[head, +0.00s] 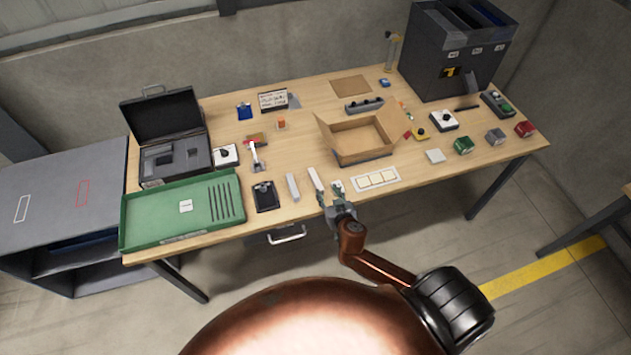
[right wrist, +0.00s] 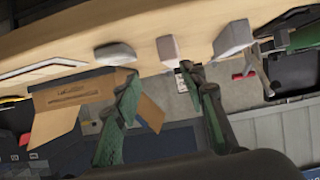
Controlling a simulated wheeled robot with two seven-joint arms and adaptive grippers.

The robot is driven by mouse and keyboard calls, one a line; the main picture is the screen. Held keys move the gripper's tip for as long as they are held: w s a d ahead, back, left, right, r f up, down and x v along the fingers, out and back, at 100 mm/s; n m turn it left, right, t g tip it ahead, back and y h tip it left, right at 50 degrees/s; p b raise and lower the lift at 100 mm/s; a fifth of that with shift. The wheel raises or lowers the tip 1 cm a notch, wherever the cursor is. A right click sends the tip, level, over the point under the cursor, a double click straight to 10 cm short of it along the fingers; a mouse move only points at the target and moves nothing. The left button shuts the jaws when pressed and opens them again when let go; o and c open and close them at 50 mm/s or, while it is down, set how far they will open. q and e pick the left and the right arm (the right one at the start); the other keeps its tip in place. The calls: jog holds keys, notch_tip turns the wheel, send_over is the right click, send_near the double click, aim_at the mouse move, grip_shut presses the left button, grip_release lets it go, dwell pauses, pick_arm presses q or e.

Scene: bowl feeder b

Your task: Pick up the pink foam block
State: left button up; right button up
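A pale, slightly pinkish block (head: 315,179) lies near the front edge of the table, between two paler blocks. It looks like the pink foam block, though its tint is faint; in the right wrist view it is the middle block (right wrist: 168,48). My right gripper (head: 331,199) is at the table's front edge, just in front of the blocks. In the right wrist view its green fingers (right wrist: 160,82) are spread and empty, with the pinkish block beyond the gap and apart from them. My left gripper is not in view.
A whitish block (head: 292,187) lies left of the pinkish one; a greyish block (right wrist: 115,52) is on its other side. An open cardboard box (head: 339,148) stands behind.

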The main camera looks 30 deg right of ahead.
aim_at(317, 182)
jog(key=shift+w+a+f+t+y, duration=0.1)
jog(key=shift+w+a+t+y, duration=0.15)
jog(key=shift+w, duration=0.25)
jog(key=shift+w+a+t+y, duration=0.15)
jog(key=shift+w+a, duration=0.1)
jog(key=shift+w, duration=0.25)
jog(key=shift+w+a+f+n, duration=0.2)
jog(key=shift+w+n, duration=0.1)
jog(key=shift+w, duration=0.35)
jog(key=shift+y, duration=0.3)
jog(key=x, duration=0.7)
jog(key=shift+s+d+f, duration=0.1)
jog(key=shift+d+f, duration=0.05)
jog(key=shift+d, duration=0.2)
jog(key=shift+c, duration=0.5)
jog(key=c, duration=0.9)
